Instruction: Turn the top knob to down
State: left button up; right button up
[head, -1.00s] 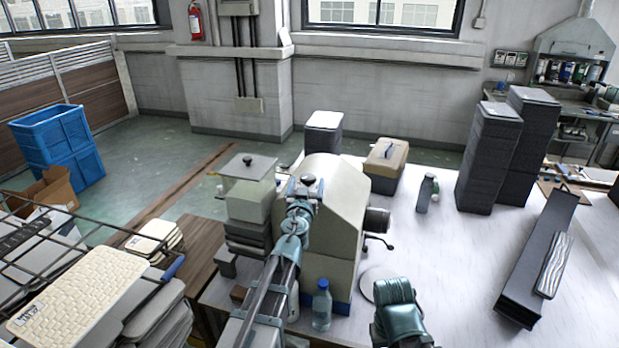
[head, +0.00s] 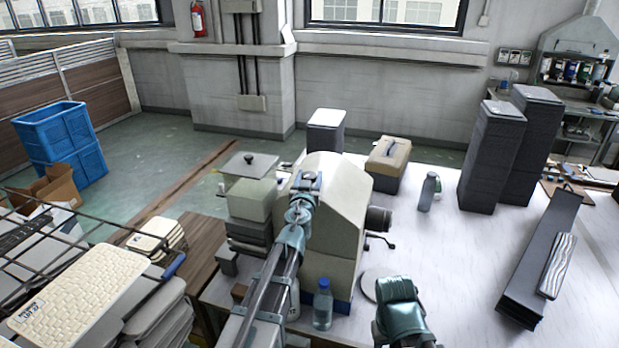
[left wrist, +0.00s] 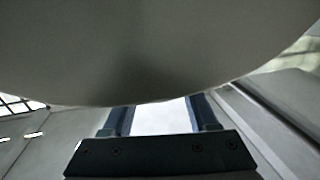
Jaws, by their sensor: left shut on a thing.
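The beige machine (head: 333,235) stands on the white table in the middle of the head view. My left arm reaches up across its front. My left gripper (head: 306,182) is at the top of the machine, shut on the top knob, which it hides in the head view. The knob's pointing direction cannot be made out. In the left wrist view, the gripper's two blue fingers (left wrist: 160,117) show with a bright gap between them, below a large grey rounded surface (left wrist: 155,50). My right gripper is out of view; only a teal link of that arm shows.
A water bottle (head: 322,305) stands close in front. A grey bottle (head: 427,192) and dark stacks (head: 490,160) are to the right, with bare table between.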

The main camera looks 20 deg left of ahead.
pick_arm(q)
jog(key=shift+n+y, duration=0.3)
jog(key=shift+y, duration=0.1)
jog(key=n+g+y, duration=0.1)
jog(key=y, duration=0.1)
jog(key=n+g+y, duration=0.1)
jog(key=n+y, duration=0.1)
jog(key=y, duration=0.1)
jog(key=shift+w+d, duration=0.1)
jog(key=shift+n+g+y, duration=1.6)
jog(key=shift+n+y, duration=0.4)
jog(key=shift+y, duration=0.3)
jog(key=shift+g, duration=0.3)
jog(key=o, duration=1.4)
jog(key=shift+c, duration=0.2)
jog(key=shift+s, duration=0.25)
